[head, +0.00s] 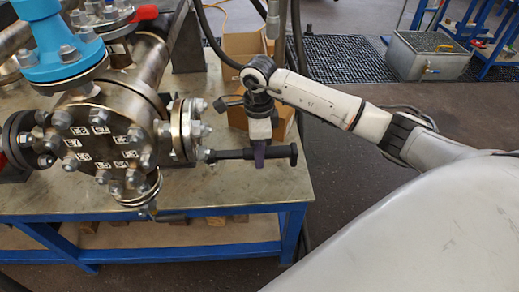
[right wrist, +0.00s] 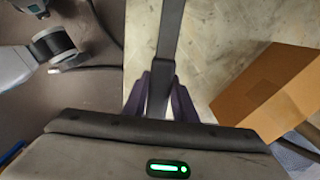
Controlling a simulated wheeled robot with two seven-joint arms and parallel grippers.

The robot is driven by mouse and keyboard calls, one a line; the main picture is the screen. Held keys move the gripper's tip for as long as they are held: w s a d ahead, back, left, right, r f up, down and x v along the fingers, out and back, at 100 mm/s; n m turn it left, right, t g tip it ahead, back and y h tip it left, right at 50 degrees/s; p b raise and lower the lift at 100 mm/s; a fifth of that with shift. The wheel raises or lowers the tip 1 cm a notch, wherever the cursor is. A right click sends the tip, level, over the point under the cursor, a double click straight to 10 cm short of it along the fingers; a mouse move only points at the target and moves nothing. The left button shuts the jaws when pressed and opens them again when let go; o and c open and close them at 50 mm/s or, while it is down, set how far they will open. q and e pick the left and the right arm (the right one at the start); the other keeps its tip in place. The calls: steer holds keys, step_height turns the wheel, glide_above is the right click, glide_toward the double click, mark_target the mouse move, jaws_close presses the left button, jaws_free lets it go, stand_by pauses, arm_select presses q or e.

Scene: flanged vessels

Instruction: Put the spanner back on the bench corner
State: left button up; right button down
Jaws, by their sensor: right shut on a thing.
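The spanner (head: 232,155) is a dark bar with a thicker head at its right end in the head view. It also shows in the right wrist view (right wrist: 170,35), running up out of the picture. My right gripper (head: 259,157) is shut on it near the thicker end; the purple fingers (right wrist: 160,95) stand on both sides of the bar. The spanner lies level in front of the bench corner (head: 298,188). Its left end meets the bolts of the vessel's side flange (head: 185,130) in the picture; I cannot tell whether they touch. My left gripper is out of view.
The flanged steel vessel (head: 118,112) with numbered bolts and a blue flange (head: 62,50) fills the bench's left. A cardboard box (head: 245,45) stands behind my right gripper. A grey tank (head: 428,55) is on the floor at the back right. The bench's front right is bare.

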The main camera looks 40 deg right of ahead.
step_height(320, 180, down, 6)
steer(key=b, duration=0.4)
stand_by(0.3)
steer(key=shift+f, duration=0.3)
steer(key=shift+f+b, duration=0.3)
steer(key=shift+b, duration=0.15)
steer(key=c, duration=1.4)
jaws_free()
steer(key=o, duration=0.5)
